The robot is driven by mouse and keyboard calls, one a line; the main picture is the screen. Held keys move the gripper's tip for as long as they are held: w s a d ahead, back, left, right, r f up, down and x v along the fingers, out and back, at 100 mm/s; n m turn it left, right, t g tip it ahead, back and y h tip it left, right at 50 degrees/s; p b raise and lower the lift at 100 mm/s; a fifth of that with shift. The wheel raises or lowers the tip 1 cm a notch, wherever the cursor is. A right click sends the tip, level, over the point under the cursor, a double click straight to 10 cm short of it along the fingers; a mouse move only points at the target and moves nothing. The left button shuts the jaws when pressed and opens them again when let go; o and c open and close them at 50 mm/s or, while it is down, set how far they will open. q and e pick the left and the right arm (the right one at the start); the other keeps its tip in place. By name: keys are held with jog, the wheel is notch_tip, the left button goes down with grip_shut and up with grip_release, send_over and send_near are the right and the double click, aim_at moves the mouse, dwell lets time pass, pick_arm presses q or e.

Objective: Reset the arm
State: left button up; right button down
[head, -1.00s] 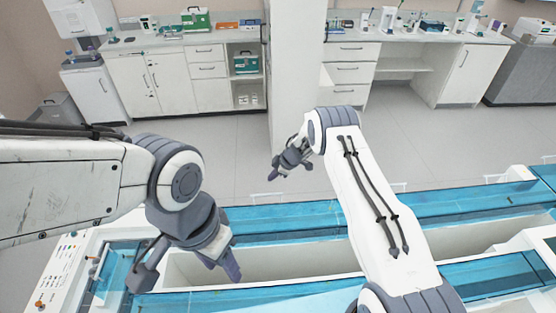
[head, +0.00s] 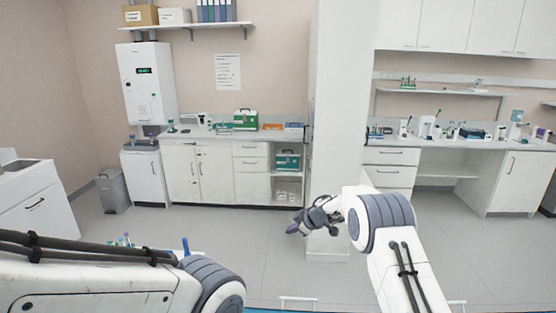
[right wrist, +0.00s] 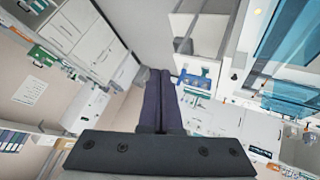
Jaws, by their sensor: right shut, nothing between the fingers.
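My right gripper (head: 297,228) is raised in front of the pale column in the head view, pointing left. In the right wrist view its two dark fingers (right wrist: 160,75) lie together, with nothing between them. My left arm enters at the lower left of the head view. Its bend shows, but its gripper is below the picture or hidden. The tube track shows only as a thin blue strip (head: 285,310) at the bottom of the head view. Blue clear panels (right wrist: 285,40) show at the upper right of the right wrist view.
A white column (head: 330,120) stands on the grey floor (head: 265,255). Counters with cabinets (head: 198,170) line the back wall, holding a green case (head: 245,119) and small lab items. A grey bin (head: 112,190) stands left. Some coloured tubes (head: 126,238) show behind my left arm.

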jog(key=s+a+r+m+t+h+b, duration=0.35)
jog(key=s+a+r, duration=0.25)
jog(key=s+r, duration=0.4)
pick_arm(q)
notch_tip(320, 180, down, 10)
jog(key=b, duration=0.6)
jog(key=shift+f, duration=0.2)
pick_arm(e)
jog(key=s+d+f+m+g, duration=0.1)
jog(key=s+f+g, duration=0.2)
jog(key=s, duration=1.1)
jog(key=s+d+f+m+g, duration=0.1)
jog(key=s+d+f+g, duration=0.1)
jog(key=s, duration=1.3)
jog(key=s+d+f+m+g+h, duration=0.1)
jog(key=s+f+g, duration=0.2)
jog(key=s, duration=1.2)
jog(key=shift+s+d+f+g, duration=0.2)
jog(key=shift+d+f+g, duration=0.2)
jog(key=shift+g, duration=0.85)
